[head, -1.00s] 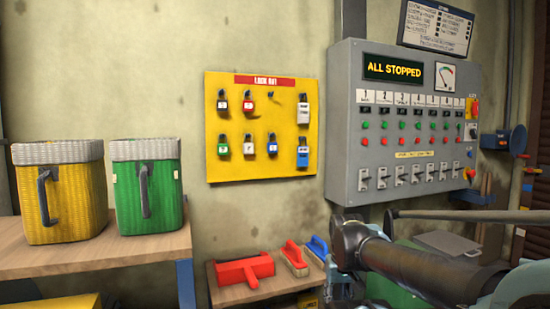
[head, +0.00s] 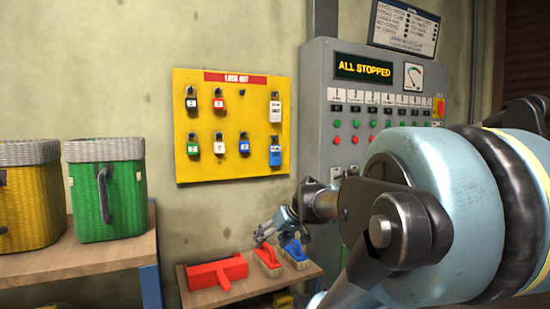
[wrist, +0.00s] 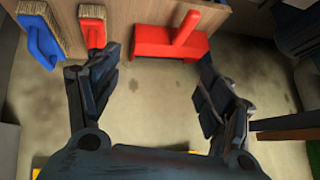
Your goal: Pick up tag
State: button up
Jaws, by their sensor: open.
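A white tag (head: 276,108) hangs at the upper right of the yellow lock-out board (head: 233,165). A blue and white tag (head: 275,152) hangs below it at the lower right. I cannot tell which of the two is meant. My gripper (head: 270,235) is below the board's right side, in front of the wall and just above the low bench. In the wrist view my gripper (wrist: 146,85) is open, with nothing between its fingers. Only slivers of yellow show at the bottom of that view, and no tag is visible there.
Several padlocks hang on the board, including a red one (head: 218,99). A red tool (head: 216,272) and two brushes lie on the low bench (head: 255,283) near my gripper. A grey control panel (head: 312,120) stands right of the board, and a green basket (head: 107,200) at left.

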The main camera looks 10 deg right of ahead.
jog(key=w+d+r+n+t+y, duration=0.15)
jog(key=w+r+t, duration=0.35)
jog(key=w+r, duration=0.85)
jog(key=m+t+h, duration=0.1)
jog(key=m+t, duration=0.1)
jog(key=t, duration=0.4)
send_near(276, 152)
jog(key=shift+n, duration=0.25)
jog(key=x, duration=0.5)
jog(key=shift+a+r, duration=0.15)
jog(key=shift+r, duration=0.3)
jog(key=shift+f+x, duration=0.2)
jog(key=shift+x, duration=0.7)
jog(key=shift+f+x, duration=0.15)
jog(key=shift+x, duration=0.75)
jog(key=shift+f+x, duration=0.2)
jog(key=shift+x, duration=0.7)
jog(key=shift+c, duration=0.3)
jog(key=c, duration=1.1)
